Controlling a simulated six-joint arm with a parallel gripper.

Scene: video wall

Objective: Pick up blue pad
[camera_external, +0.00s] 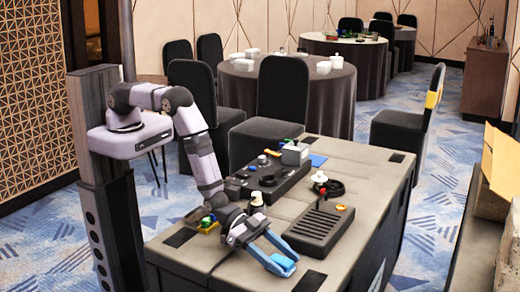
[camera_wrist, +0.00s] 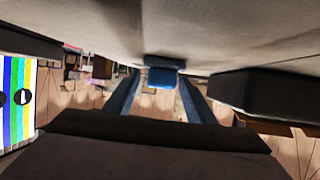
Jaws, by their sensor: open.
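A bright blue pad (camera_external: 283,264) lies near the front edge of the grey table, by the fingertips of my gripper (camera_external: 283,254). The gripper reaches low over the table with its two blue fingers spread apart. In the wrist view, which looks upside down with the table at the top, the blue pad (camera_wrist: 162,77) shows between the two fingers of my gripper (camera_wrist: 160,90). Gaps show on both sides of it, so the fingers do not appear to touch it. A second flat blue piece (camera_external: 317,159) lies at the table's back, beside a grey box.
A dark slotted device (camera_external: 320,228) stands just right of my gripper. A black console (camera_external: 268,180) with a grey box (camera_external: 294,152) is farther back. The grey table (camera_external: 375,180) is bare at the right.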

